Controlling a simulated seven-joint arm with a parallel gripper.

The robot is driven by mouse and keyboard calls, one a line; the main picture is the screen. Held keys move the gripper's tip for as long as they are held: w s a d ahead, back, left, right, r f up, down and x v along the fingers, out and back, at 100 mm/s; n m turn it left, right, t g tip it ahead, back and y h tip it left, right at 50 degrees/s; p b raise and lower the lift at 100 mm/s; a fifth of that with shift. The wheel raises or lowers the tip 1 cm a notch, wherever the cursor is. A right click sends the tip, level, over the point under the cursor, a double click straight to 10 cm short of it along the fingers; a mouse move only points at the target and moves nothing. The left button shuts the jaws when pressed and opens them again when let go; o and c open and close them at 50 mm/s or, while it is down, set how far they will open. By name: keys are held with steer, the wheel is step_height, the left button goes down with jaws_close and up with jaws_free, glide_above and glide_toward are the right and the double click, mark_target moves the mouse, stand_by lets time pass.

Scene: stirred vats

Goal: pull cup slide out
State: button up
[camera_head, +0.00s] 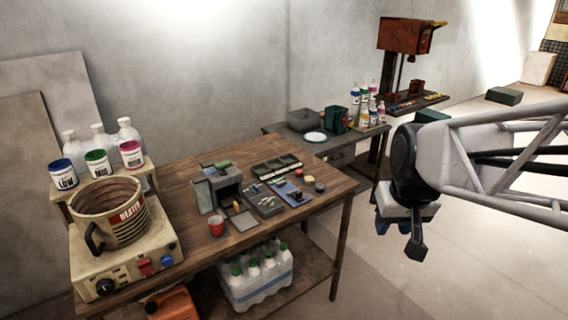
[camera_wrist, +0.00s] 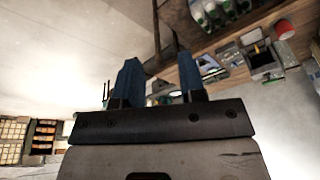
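A small grey machine (camera_head: 222,188) stands on the wooden workbench, with a dark opening at its front. A small tan piece (camera_head: 237,207) lies at that opening; I cannot tell for certain whether it is the cup slide. A red cup (camera_head: 216,226) stands on the bench in front of the machine, apart from it. My gripper (camera_head: 400,230) is in the air, well to the right of the bench. In the wrist view its blue fingers (camera_wrist: 160,78) are apart with nothing held between them. The wrist view also shows the machine (camera_wrist: 266,64) and red cup (camera_wrist: 284,29) at upper right.
A heater pot (camera_head: 112,222) stands on a hotplate at the bench's left end. Trays of small parts (camera_head: 264,200) lie right of the machine. Water bottles (camera_head: 255,280) sit on the lower shelf. Several bottles (camera_head: 366,105) stand on the rear table. The floor below my gripper is clear.

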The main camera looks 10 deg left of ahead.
steer(key=w+a+f+n, duration=0.1)
steer(key=w+a+n, duration=0.1)
steer(key=w+a, duration=0.6)
steer(key=n+y, duration=0.3)
steer(key=n, duration=0.2)
glide_above(237, 204)
steer(key=s+d, duration=0.2)
step_height(237, 204, down, 18)
steer(key=f, duration=0.1)
steer(key=shift+a+r, duration=0.1)
steer(key=shift+r, duration=0.15)
steer(key=shift+w+f, duration=0.1)
steer(key=shift+f, duration=0.05)
steer(key=shift+x, duration=3.75)
